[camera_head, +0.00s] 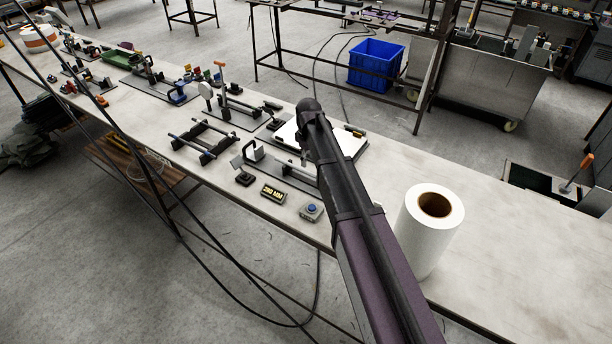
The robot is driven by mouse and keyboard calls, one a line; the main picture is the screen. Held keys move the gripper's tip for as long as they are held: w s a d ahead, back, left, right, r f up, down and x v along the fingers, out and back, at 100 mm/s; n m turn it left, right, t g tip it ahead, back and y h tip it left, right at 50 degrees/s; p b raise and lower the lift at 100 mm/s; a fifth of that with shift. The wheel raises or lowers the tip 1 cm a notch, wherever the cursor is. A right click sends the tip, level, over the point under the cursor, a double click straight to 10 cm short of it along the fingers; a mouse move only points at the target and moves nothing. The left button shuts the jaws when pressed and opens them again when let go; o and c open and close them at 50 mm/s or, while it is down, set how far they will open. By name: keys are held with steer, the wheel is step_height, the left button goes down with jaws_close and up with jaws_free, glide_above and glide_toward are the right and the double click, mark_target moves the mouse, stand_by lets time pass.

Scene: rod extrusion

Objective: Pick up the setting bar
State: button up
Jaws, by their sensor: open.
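I cannot tell for sure which item is the setting bar. Thin bars lie across a dark two-rail stand (217,151) on the long workbench (175,109). Another dark fixture with a handle (255,153) and a flat base stands just in front of it, partly behind my arm. My arm reaches from the bottom right over the bench, its far end above a white-topped plate (346,141). My gripper is not clearly visible; the arm hides that area.
A white roll (431,231) stands on the bench right of my arm. A small length display (273,193) and a blue-button box (311,211) sit near the front edge. Several fixtures crowd the left bench. A blue crate (375,66) stands on the floor behind.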

mark_target(308, 173)
steer(key=shift+f, duration=0.1)
stand_by(0.3)
steer(key=shift+s+f+b, duration=0.1)
steer(key=shift+f+b, duration=2.4)
steer(key=shift+b, duration=0.1)
jaws_close()
